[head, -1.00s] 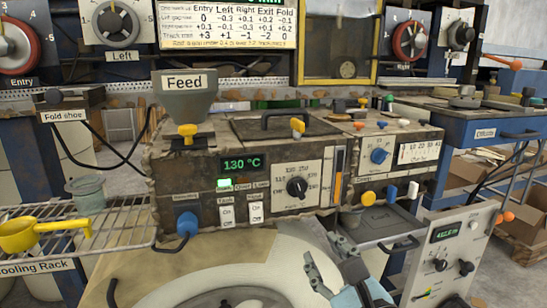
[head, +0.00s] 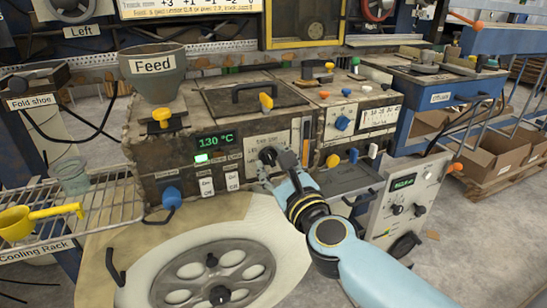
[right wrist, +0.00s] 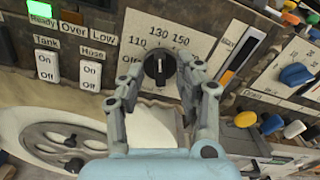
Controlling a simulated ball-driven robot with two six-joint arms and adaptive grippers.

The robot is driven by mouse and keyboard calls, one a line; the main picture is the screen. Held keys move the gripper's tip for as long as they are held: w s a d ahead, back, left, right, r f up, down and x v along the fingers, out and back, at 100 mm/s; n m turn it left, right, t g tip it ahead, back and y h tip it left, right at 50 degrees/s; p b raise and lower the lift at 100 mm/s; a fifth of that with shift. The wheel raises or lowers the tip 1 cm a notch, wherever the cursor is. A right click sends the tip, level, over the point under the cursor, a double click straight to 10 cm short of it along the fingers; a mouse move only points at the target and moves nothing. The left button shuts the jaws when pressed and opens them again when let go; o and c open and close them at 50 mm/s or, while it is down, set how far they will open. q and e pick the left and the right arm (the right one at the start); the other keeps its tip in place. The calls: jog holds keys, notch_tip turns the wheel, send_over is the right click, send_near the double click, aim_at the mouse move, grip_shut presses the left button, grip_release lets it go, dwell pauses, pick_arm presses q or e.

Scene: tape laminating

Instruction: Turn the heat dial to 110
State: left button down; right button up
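The heat dial is a black round knob (right wrist: 160,66) on a white panel with marks including Off, 110, 130 and 150. Its pale pointer line looks roughly upright, toward 130. In the head view the dial (head: 268,156) sits on the front of the worn metal machine, right of a green display (head: 214,140) reading 130 °C. My right gripper (right wrist: 162,72) is open, with one finger on each side of the knob. Small gaps seem to show, so I cannot tell whether the fingers touch it. In the head view my right gripper (head: 270,172) partly covers the lower dial. My left gripper is not in view.
Tank and Hose switches (right wrist: 68,70) are left of the dial. A black slot with an orange bar (right wrist: 238,58) and a blue knob (head: 342,123) are to its right. A blue-handled knob (head: 171,197) and a large grey wheel (head: 212,280) lie lower left.

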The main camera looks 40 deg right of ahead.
jog(key=shift+w+d, duration=0.1)
jog(key=shift+w, duration=0.2)
grip_shut()
dwell(0.4)
jog(key=n+p, duration=0.1)
jog(key=n, duration=0.2)
jog(key=shift+n, duration=0.4)
jog(key=shift+n+p, duration=0.75)
jog(key=shift+n, duration=1.15)
jog(key=shift+f, duration=0.1)
